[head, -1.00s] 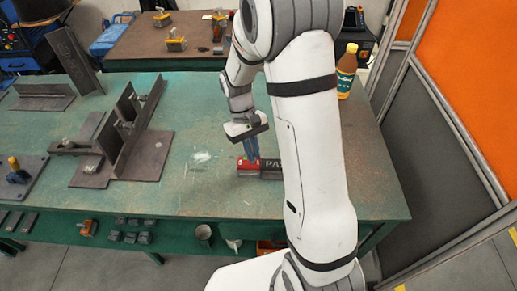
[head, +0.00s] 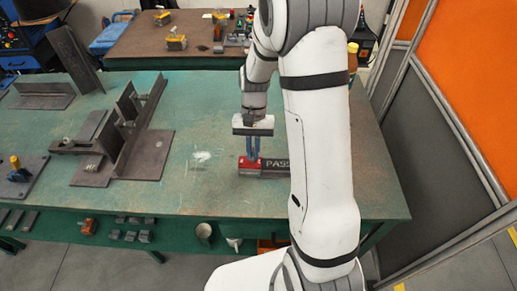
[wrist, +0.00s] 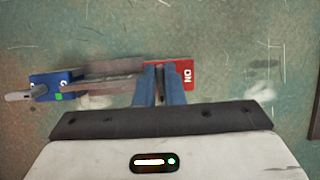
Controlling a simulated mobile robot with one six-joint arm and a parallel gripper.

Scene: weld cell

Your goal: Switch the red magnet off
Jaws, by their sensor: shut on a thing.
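The red magnet (head: 246,168) lies on the green table at the left end of a dark steel piece lettered "PASS" (head: 274,165). In the wrist view the red magnet (wrist: 187,76) shows an "ON" label at its right end. My gripper (head: 253,154) points down over the magnet, its blue fingers shut on its switch handle. The wrist view shows the fingertips (wrist: 160,72) close together at the magnet's top; they hide most of the handle. A blue magnet (wrist: 55,86) with a grey lever sits at the other end of the steel; my arm hides it in the head view.
The green table (head: 200,190) is bare left of the red magnet. A welded steel frame (head: 130,130) stands further left, and a clamp with a yellow knob (head: 16,168) is at the left edge. A bottle (head: 352,58) is partly hidden behind my arm.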

